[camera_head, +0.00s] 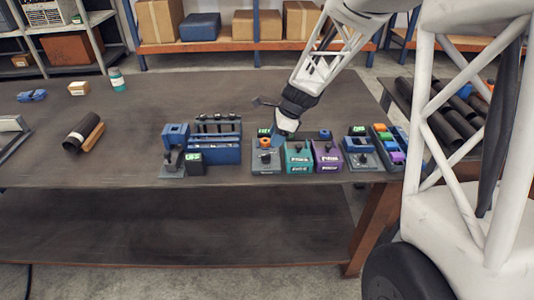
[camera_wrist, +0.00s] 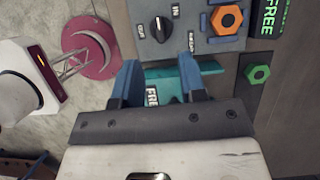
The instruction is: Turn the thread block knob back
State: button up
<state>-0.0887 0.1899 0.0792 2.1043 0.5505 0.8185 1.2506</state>
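The grey block (camera_wrist: 205,44) at the top of the wrist view carries a round black knob (camera_wrist: 160,29) with a white mark and small labels around it. An orange hex nut (camera_wrist: 227,20) sits in a blue holder on the same block. I take this as the thread block; it also shows in the head view (camera_head: 265,167). A display (camera_wrist: 270,16) beside it reads FREE. My gripper (camera_wrist: 158,62) is open, its two blue fingers apart over a teal block (camera_wrist: 210,68). The knob lies just ahead of the fingertips, apparently untouched. Nothing is visibly held.
In the head view, a purple block (camera_head: 327,158) stands right of the teal one. A blue tool rack (camera_head: 213,153) and blue fixture (camera_head: 175,133) stand left. A tray of coloured parts (camera_head: 396,157) is at right. The table's left middle is mostly clear, apart from dark and tan cylinders.

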aim_at(266, 155)
jog(key=shift+x, duration=3.9)
grip_shut()
